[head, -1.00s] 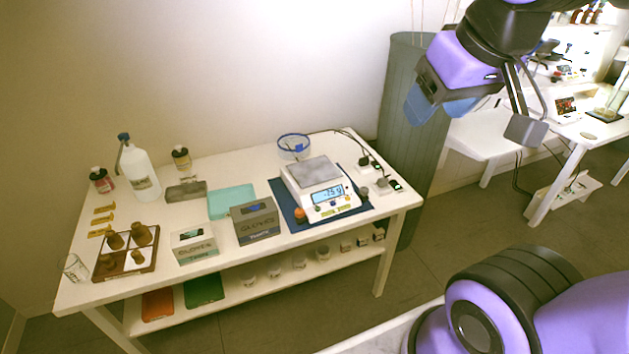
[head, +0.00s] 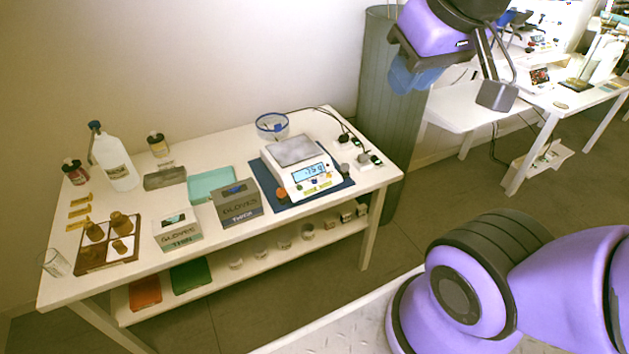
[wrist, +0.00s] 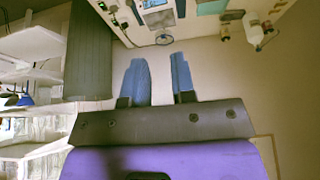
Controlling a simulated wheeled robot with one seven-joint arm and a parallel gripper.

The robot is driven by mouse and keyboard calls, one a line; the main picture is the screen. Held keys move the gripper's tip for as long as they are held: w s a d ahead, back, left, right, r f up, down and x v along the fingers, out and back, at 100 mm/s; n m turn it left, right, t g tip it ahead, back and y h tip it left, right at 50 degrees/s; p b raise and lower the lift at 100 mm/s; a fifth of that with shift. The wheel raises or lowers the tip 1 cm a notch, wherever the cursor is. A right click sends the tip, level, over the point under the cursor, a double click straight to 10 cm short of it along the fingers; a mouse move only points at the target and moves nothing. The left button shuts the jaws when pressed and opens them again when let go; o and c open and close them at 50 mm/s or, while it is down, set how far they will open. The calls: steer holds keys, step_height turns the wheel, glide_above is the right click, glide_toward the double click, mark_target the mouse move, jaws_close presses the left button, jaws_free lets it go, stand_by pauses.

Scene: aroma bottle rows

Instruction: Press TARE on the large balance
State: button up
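The large balance (head: 312,190) is a white scale with a grey pan (head: 294,151) and a lit display (head: 310,173) with dark digits that look like -75 g. It stands on a dark blue mat (head: 264,179) at the right part of the white table. Small buttons line its front below the display; their labels are too small to read. In the wrist view the balance (wrist: 158,18) shows upside down at the top edge. My gripper (head: 412,80) is raised behind and right of the balance, well apart from it. Its two blue fingers (wrist: 161,78) are spread with nothing between them.
Glove boxes (head: 238,202), a teal tray (head: 211,185) and bottles (head: 119,172) fill the left. A tall grey-green bin (head: 376,120) stands behind the table's right end.

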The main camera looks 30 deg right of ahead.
jaws_close()
stand_by(1.4)
